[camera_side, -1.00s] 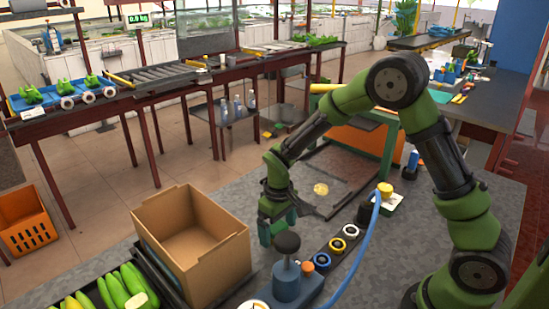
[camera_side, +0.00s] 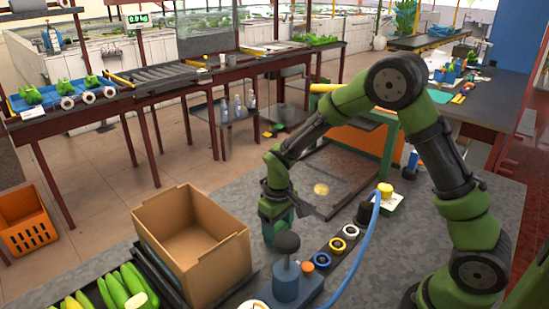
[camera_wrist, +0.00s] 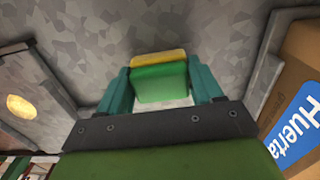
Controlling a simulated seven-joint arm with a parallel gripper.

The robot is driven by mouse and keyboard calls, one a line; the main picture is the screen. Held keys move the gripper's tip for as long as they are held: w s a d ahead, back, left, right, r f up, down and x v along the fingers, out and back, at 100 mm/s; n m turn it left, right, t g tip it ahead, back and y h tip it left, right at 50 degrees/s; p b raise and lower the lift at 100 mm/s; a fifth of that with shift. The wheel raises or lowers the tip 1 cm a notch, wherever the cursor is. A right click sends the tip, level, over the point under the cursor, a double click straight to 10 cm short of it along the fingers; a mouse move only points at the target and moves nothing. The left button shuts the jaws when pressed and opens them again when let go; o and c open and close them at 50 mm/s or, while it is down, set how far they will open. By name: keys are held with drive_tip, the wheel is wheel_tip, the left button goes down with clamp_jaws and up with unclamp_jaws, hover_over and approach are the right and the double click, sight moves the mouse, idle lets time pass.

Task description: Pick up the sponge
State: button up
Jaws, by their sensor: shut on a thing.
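The sponge (camera_wrist: 160,80) shows in the wrist view as a green block with a yellow layer along its far side. My gripper (camera_wrist: 158,92) has its two teal fingers on either side of the sponge, shut on it. In the side view my gripper (camera_side: 278,228) points down at the grey worktop, between the cardboard box and the row of buttons. The sponge cannot be made out in the side view, hidden by the fingers.
An open, empty-looking cardboard box (camera_side: 205,270) stands just left of my gripper. A joystick box (camera_side: 289,283) and a button strip (camera_side: 338,244) are close in front and right. A tray of green and yellow produce (camera_side: 118,291) is at lower left.

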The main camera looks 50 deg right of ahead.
sight(281, 227)
drive_tip(key=r, duration=0.3)
drive_tip(key=shift+s+r, duration=0.3)
drive_tip(key=shift+s, duration=0.1)
drive_tip(key=s, duration=1)
drive_tip(key=s+d+r, duration=0.1)
drive_tip(key=s, duration=0.4)
drive_tip(key=shift+s+d+r, duration=0.1)
